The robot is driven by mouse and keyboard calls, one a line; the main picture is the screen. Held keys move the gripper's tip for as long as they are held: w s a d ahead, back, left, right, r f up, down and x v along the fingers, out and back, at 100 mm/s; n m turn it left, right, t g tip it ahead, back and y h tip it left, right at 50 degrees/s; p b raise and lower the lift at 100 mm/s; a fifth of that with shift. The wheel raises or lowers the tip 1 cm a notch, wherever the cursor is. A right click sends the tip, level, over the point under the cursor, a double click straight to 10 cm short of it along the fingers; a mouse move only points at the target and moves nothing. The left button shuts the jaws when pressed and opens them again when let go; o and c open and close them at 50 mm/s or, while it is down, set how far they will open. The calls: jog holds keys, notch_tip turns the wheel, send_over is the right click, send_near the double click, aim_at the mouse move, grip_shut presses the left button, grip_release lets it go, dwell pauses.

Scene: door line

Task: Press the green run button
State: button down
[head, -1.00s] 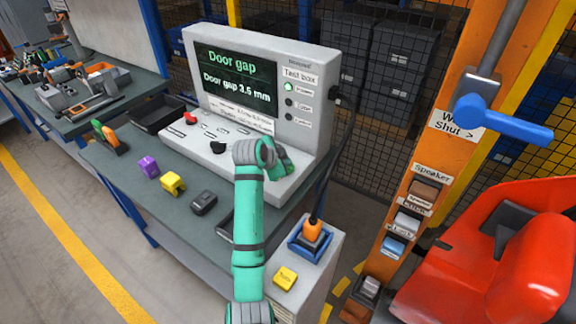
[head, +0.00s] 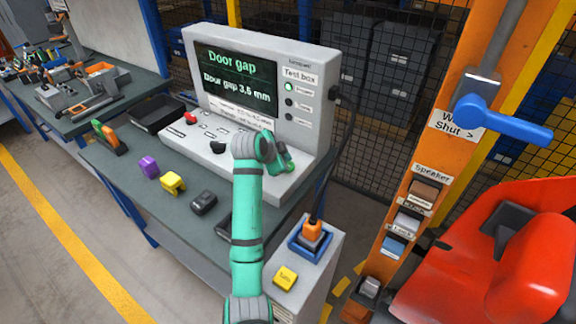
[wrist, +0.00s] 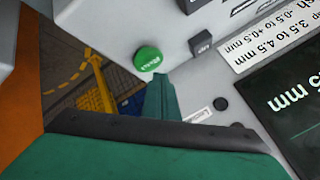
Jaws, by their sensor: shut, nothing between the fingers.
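The round green button (wrist: 148,58) sits on the grey panel of the test box in the wrist view, upside down with blurred lettering. In the head view a bit of green (head: 291,168) shows at the right end of the test box's sloped panel, beside my fingertips. My gripper (head: 286,160) is shut and empty, low over that end of the panel. In the wrist view its teal fingertips (wrist: 161,78) end right beside the button. I cannot tell whether they touch it.
The test box (head: 315,55) has a screen (head: 236,75) reading "Door gap 3.5 mm" and a red button (head: 190,118). Purple and yellow blocks lie on the bench in front. An orange post with a blue handle (head: 505,118) and a red seat-like thing (head: 520,260) stand to the right.

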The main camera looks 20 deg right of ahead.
jog(key=shift+r, duration=2.35)
notch_tip(320, 180, up, 8)
jog(key=shift+w, duration=0.1)
